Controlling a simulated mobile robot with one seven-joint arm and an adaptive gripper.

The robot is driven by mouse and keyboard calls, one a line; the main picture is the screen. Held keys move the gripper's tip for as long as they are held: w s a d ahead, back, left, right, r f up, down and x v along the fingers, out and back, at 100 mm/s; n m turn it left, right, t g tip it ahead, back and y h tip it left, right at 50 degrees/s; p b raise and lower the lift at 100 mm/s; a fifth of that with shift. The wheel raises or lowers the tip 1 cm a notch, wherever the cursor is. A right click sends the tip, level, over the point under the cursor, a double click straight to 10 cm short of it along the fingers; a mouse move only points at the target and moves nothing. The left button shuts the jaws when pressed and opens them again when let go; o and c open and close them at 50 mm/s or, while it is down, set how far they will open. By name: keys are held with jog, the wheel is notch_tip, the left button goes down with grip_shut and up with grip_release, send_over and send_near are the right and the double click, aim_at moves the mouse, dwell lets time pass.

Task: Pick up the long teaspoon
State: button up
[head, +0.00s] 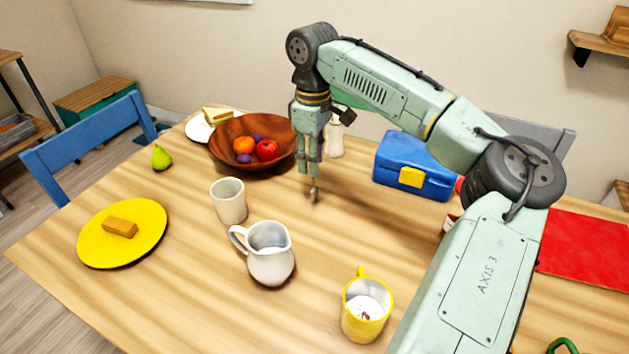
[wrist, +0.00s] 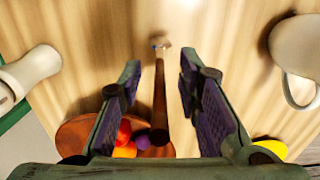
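A long, thin item with a dark brown handle and a small metallic end (wrist: 160,100) lies between my fingers in the wrist view; it looks like the teaspoon, but its bowl shape is not clear. My gripper (wrist: 160,65) is open around it, with a gap on both sides of the handle. In the head view my gripper (head: 311,168) points down over the table, right of the wooden bowl. A small metallic tip (head: 314,194) shows just below the fingers; the rest of the item is mostly hidden by them.
A wooden bowl of fruit (head: 225,160) is close left of my gripper, a white bottle (head: 335,140) close behind. A blue lunch box (head: 400,150) stands right. A white cup (head: 229,203), a white pitcher (head: 270,262) and a yellow mug (head: 352,318) stand nearer the front.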

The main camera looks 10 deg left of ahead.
grip_shut()
dwell(0.5)
